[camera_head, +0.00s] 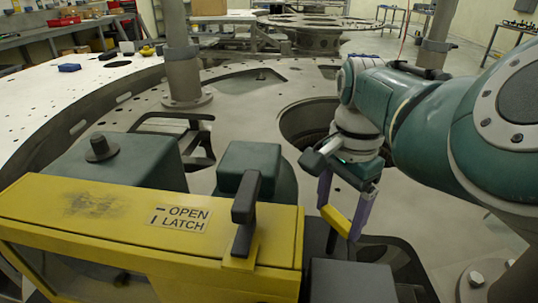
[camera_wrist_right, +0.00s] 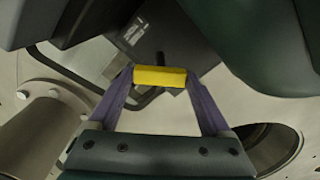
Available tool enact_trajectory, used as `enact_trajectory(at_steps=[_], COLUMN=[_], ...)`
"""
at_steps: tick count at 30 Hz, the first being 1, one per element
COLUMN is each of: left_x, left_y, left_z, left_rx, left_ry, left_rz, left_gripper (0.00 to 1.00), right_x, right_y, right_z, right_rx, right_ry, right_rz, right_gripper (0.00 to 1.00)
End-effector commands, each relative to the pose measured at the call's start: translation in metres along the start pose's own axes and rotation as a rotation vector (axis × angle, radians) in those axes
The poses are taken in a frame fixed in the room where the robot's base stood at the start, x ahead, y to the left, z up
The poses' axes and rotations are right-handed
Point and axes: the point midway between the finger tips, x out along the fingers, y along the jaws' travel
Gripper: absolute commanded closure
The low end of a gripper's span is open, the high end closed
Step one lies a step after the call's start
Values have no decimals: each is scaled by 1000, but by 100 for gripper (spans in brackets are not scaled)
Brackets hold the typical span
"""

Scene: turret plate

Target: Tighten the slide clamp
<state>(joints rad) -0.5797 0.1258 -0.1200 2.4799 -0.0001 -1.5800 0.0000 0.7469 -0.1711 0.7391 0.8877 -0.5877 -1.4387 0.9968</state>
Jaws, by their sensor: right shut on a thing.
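My right gripper (camera_head: 342,222) comes in from the right, with purple fingers pointing down. It is shut on a short yellow bar (camera_head: 337,220), which looks like the handle of the slide clamp. In the right wrist view the bar (camera_wrist_right: 160,77) lies crosswise between the two fingertips (camera_wrist_right: 158,78), both touching its ends. A dark block (camera_wrist_right: 170,38) with a thin stem lies behind the bar; how they join is hard to tell. The rest of the clamp is not clearly visible. My left gripper is not in view.
A yellow housing (camera_head: 150,232) labelled "OPEN LATCH", with a black lever (camera_head: 246,212), fills the front left. Dark green blocks (camera_head: 120,165) stand behind it. A dark grey box (camera_head: 352,282) sits below the gripper. The plate (camera_head: 235,125) has a round hole and upright posts.

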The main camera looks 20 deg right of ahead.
Motion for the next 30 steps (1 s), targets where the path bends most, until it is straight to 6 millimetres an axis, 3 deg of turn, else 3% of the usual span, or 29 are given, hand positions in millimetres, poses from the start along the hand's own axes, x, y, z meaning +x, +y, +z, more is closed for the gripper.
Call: enact_trajectory(at_steps=[15, 30], left_x=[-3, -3], left_y=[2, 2], left_z=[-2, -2], left_rx=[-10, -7], left_ry=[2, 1], left_rz=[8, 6], left_gripper=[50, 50], right_x=[0, -1], right_y=[0, 0], right_z=[0, 0], right_rx=[467, 697], right_ry=[2, 2], right_rz=[0, 0], right_gripper=[73, 73])
